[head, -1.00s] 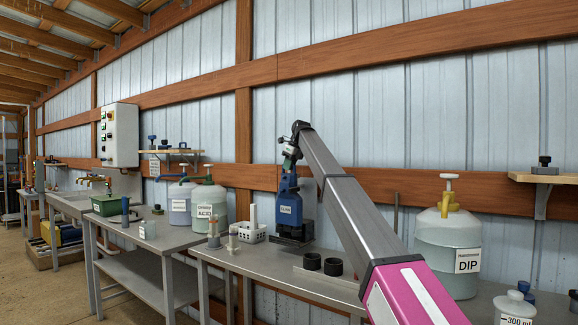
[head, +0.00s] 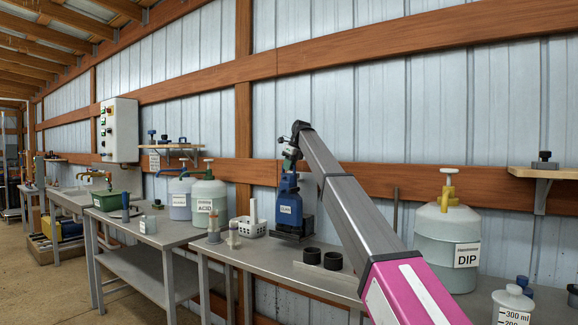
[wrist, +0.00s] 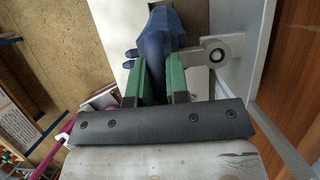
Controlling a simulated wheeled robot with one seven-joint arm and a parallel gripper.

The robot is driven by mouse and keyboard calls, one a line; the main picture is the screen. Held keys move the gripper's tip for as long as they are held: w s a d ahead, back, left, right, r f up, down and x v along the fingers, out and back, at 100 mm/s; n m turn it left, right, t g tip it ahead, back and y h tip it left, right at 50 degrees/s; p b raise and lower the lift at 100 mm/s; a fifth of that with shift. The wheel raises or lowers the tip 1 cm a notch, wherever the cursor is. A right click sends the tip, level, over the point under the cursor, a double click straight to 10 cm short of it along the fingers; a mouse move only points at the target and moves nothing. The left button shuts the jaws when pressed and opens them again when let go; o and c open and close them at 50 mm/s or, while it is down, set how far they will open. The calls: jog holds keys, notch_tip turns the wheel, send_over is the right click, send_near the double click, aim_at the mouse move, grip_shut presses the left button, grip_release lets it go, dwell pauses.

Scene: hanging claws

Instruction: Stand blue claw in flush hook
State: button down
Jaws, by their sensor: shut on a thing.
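The blue claw (head: 289,207), with a white label, is upright below my gripper (head: 290,158), over the back of the grey bench. In the wrist view, the green fingers of my gripper (wrist: 164,88) are shut on the dark blue claw (wrist: 165,42). A dark block (head: 295,233) sits at the claw's lower end in the head view; I cannot tell whether it is part of the claw or a holder. A grey ring-shaped fitting (wrist: 216,52) shows just right of the claw in the wrist view. I cannot tell which part is the flush hook.
Two black rings (head: 322,258) lie on the bench (head: 270,264) in front of the claw. The wall (head: 350,135) is close behind.

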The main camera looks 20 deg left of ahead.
jog(key=shift+f, duration=0.3)
jog(key=c, duration=1)
grip_release()
jog(key=shift+c, duration=0.2)
